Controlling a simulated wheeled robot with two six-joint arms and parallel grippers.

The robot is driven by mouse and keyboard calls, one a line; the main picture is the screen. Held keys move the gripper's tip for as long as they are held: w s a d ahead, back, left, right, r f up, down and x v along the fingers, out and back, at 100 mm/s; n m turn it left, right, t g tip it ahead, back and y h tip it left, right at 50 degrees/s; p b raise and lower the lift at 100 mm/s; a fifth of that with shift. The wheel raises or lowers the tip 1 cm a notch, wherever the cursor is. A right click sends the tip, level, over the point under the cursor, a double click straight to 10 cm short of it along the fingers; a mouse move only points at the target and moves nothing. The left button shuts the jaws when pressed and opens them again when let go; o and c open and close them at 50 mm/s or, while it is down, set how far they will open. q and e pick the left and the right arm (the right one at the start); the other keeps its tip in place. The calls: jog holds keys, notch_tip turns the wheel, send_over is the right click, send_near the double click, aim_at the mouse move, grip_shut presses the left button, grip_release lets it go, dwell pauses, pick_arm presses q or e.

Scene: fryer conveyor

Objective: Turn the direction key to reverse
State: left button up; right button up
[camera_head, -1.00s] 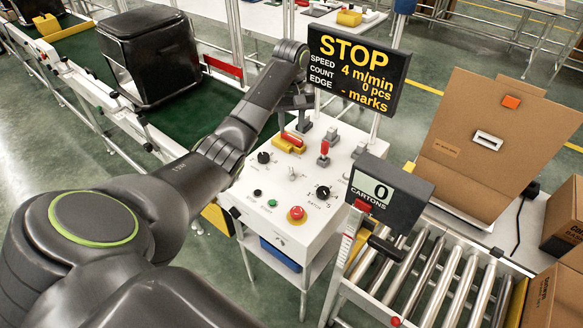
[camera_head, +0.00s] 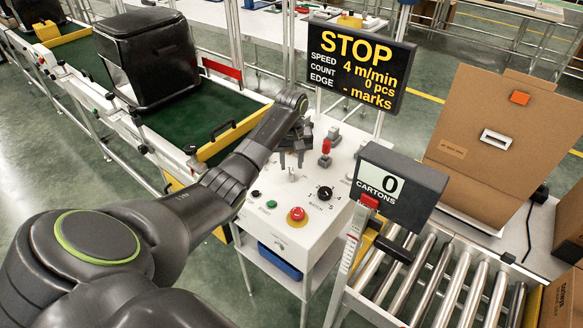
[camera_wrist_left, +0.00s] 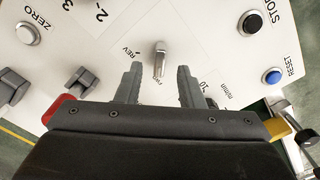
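In the head view the key (camera_head: 292,174) shows small on the panel top (camera_head: 322,215). My right gripper is in neither view.
A red stop button (camera_head: 297,214), a black dial (camera_head: 325,192) and a red-tipped lever (camera_head: 326,150) stand on the panel nearby. The STOP display (camera_head: 360,62) rises behind, and the cartons counter (camera_head: 392,188) stands at the right. A green conveyor (camera_head: 190,125) runs at left.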

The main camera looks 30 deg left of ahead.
aim_at(292, 174)
pick_arm(q)
jog(key=shift+f, duration=1.3)
grip_shut()
jog(key=shift+r, duration=0.1)
